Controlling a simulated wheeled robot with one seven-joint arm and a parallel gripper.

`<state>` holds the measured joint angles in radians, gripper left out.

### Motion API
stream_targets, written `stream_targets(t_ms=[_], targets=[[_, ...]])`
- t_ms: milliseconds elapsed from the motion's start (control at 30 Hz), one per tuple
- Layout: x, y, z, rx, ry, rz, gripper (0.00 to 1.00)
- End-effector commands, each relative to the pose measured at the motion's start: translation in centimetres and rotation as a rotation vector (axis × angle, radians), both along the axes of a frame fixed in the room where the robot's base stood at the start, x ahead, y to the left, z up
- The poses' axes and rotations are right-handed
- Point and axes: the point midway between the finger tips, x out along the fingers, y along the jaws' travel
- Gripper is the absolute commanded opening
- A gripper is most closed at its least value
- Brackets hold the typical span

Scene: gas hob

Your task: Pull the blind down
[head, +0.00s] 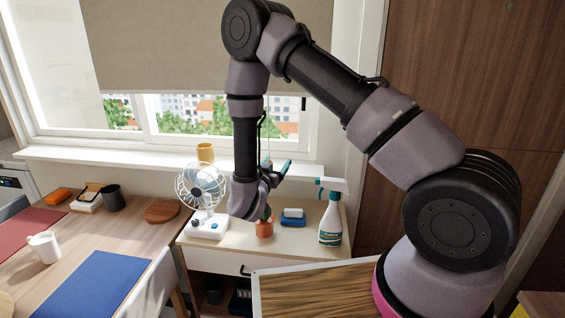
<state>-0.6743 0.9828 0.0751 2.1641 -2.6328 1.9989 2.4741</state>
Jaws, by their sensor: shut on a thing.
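The beige roller blind (165,48) covers the upper part of the window, and its bottom edge hangs above a strip of open glass. A thin pull cord (268,132) hangs below the blind to the right of my forearm. My gripper (276,166), with teal fingertips, is at the cord's lower end, just in front of the window sill. It is shut on the cord's end; the exact grip is small and partly hidden. My arm hides part of the blind's right side and bottom edge.
Below my gripper, a cabinet top holds a fan (202,195), a potted plant (264,226), a blue sponge (293,218) and a spray bottle (331,215). A yellow cup (205,152) stands on the sill. A table (125,218) is at left.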

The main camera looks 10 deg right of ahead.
Motion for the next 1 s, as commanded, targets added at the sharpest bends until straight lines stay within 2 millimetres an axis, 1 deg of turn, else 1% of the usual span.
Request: stream_targets(t_ms=[33, 267, 300, 333, 533, 667, 767, 1000], targets=[[-0.7, -1.2, -0.3, -0.016, 0.008, -0.028, 0.00], [-0.7, -1.2, -0.3, -0.016, 0.008, -0.028, 0.00], [-0.7, -1.2, -0.3, -0.015, 0.008, -0.028, 0.63], [-0.7, -1.2, -0.3, -0.015, 0.008, -0.028, 0.62], [-0.8, -1.0, -0.2, -0.014, 0.008, -0.026, 0.62], [-1.9, -0.6, -0.3, -0.013, 0.009, -0.026, 0.62], [-3.7, 0.0, -0.3, -0.014, 0.010, -0.028, 0.62], [-8.8, 1.7, -0.3, -0.014, 0.010, -0.038, 0.62]])
